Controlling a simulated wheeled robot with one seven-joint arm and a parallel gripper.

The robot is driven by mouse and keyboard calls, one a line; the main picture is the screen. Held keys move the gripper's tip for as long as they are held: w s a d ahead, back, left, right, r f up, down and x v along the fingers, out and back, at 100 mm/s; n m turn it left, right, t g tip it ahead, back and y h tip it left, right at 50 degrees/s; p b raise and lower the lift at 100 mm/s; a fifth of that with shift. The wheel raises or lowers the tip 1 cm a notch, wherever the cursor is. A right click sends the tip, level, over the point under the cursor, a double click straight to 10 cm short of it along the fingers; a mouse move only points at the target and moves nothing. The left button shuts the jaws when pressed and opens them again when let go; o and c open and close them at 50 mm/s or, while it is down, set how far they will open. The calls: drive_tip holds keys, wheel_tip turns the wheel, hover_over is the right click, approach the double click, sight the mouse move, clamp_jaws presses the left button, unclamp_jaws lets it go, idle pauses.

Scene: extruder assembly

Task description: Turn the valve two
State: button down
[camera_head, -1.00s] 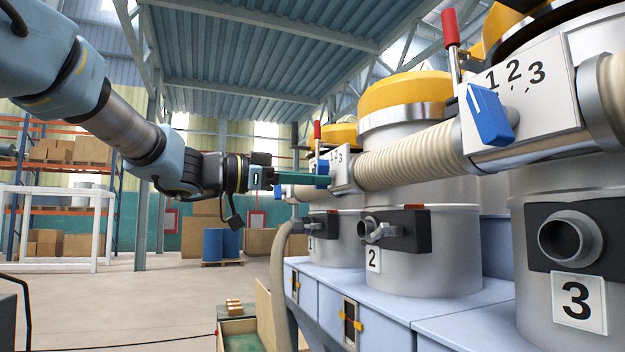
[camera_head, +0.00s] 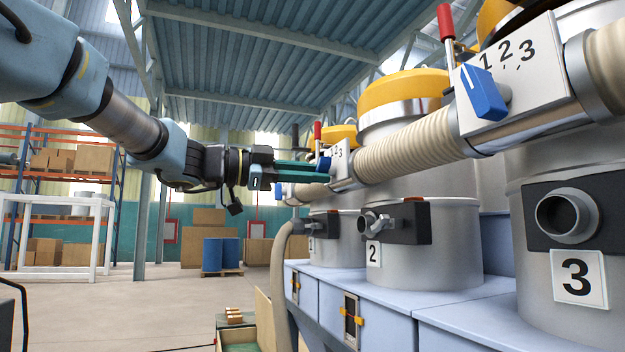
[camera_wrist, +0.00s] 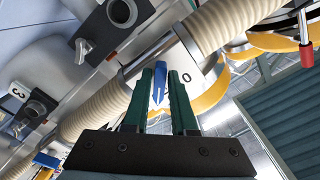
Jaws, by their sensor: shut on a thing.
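In the head view my gripper (camera_head: 318,166) reaches from the left with its green fingers at the small blue valve handle (camera_head: 325,163). This handle sits on a white dial plate (camera_head: 341,160) marked 1, 2, 3, on the ribbed pipe by the tank labelled 2 (camera_head: 374,253). In the wrist view the gripper (camera_wrist: 160,72) is shut on the blue handle (camera_wrist: 160,70), which shows between the green fingers. The dial plate (camera_wrist: 192,62) is behind them, partly hidden. I cannot read which number the handle points to.
A nearer valve with a blue handle (camera_head: 483,95) and a red lever (camera_head: 446,22) stand at the right. Another blue handle (camera_head: 281,190) shows beyond my gripper. The ribbed pipe (camera_head: 408,145) runs close by the tanks. Open floor (camera_head: 150,310) lies to the left.

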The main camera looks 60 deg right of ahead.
drive_tip(key=shift+m, duration=0.3)
drive_tip(key=c, duration=0.8)
unclamp_jaws()
drive_tip(key=shift+c, duration=0.2)
drive_tip(key=shift+w+a, duration=0.1)
drive_tip(key=b+v, duration=0.3)
drive_tip(key=v, duration=0.7)
drive_tip(key=shift+a+b, duration=0.3)
drive_tip(key=shift+w, duration=0.15)
